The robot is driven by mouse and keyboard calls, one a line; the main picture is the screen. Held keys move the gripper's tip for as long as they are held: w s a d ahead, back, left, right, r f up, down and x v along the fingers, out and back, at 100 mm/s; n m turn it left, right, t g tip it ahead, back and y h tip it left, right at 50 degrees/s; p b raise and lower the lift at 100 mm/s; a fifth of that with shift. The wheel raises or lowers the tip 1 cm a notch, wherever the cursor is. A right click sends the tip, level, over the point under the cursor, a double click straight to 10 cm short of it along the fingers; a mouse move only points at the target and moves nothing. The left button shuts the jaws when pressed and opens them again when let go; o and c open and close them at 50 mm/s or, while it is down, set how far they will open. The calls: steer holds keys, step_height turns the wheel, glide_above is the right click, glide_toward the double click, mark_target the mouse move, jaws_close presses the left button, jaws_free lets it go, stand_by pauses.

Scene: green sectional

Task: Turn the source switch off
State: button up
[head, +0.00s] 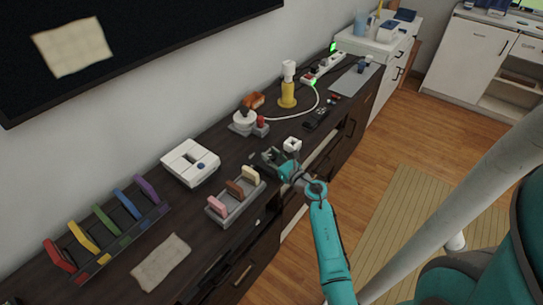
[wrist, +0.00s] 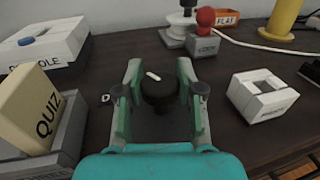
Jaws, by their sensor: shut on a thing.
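A round black knob (wrist: 160,88) with a white mark on top sits between the fingers of my gripper (wrist: 160,72) in the wrist view. The fingers are shut on its sides. The white mark slants from upper left to lower right. A small label with a letter D (wrist: 106,98) shows just left of the left finger; other labels around the knob are hidden. In the head view my gripper (head: 272,160) is low over the dark cabinet top, and it hides the knob. I cannot read which setting the knob is at.
A white block with a recess (wrist: 262,94) stands close on the right. A grey holder with a QUIZ card (wrist: 38,108) and a white console (wrist: 42,42) are on the left. A red-balled lever (wrist: 205,18) stands behind. The cabinet top (head: 130,240) has a front edge beside my arm.

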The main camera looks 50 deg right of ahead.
steer(key=shift+m+g+h, duration=0.6)
steer(key=shift+m+h, duration=0.6)
steer(key=shift+h, duration=0.6)
steer(key=shift+m+g+h, duration=0.4)
steer(key=shift+m+h, duration=0.1)
steer(key=shift+h, duration=0.2)
steer(key=o, duration=1.2)
steer(key=shift+c, duration=0.2)
steer(key=shift+s, duration=0.1)
steer(key=v, duration=1.1)
steer(key=shift+s+a, duration=0.25)
steer(key=shift+s, duration=0.1)
